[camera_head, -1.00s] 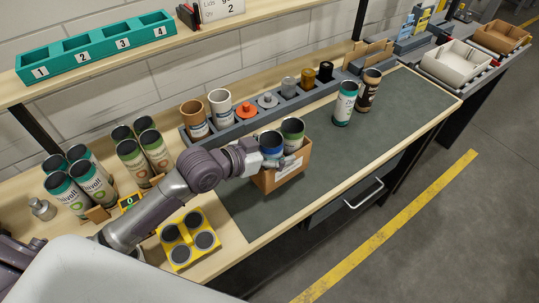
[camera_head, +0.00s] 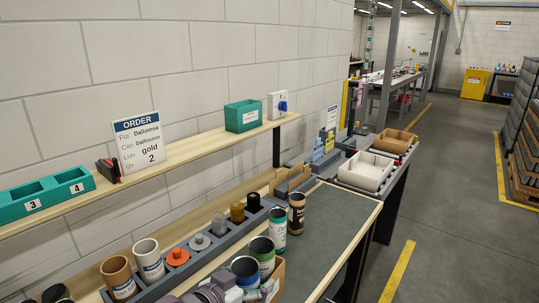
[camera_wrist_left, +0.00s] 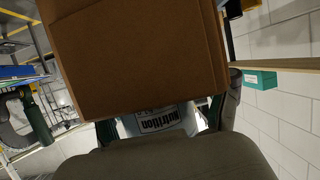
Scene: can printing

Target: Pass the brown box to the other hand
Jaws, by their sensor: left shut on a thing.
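The brown box (camera_head: 278,281) is at the bottom edge of the head view, with its lower part out of frame. Two cans stand in it, one with a blue band (camera_head: 245,271) and one green (camera_head: 262,253). My left gripper (camera_head: 262,293) is at the box's near left side, shut on it. In the left wrist view the brown box (camera_wrist_left: 135,60) fills the upper middle, close to the camera. My right gripper is in neither view.
A grey rack (camera_head: 200,256) with white and brown cups and coloured lids runs behind the box. Two cans (camera_head: 279,229) (camera_head: 296,213) stand on the dark mat (camera_head: 335,220). White (camera_head: 364,173) and brown (camera_head: 395,142) trays are at the far end. The mat's right part is clear.

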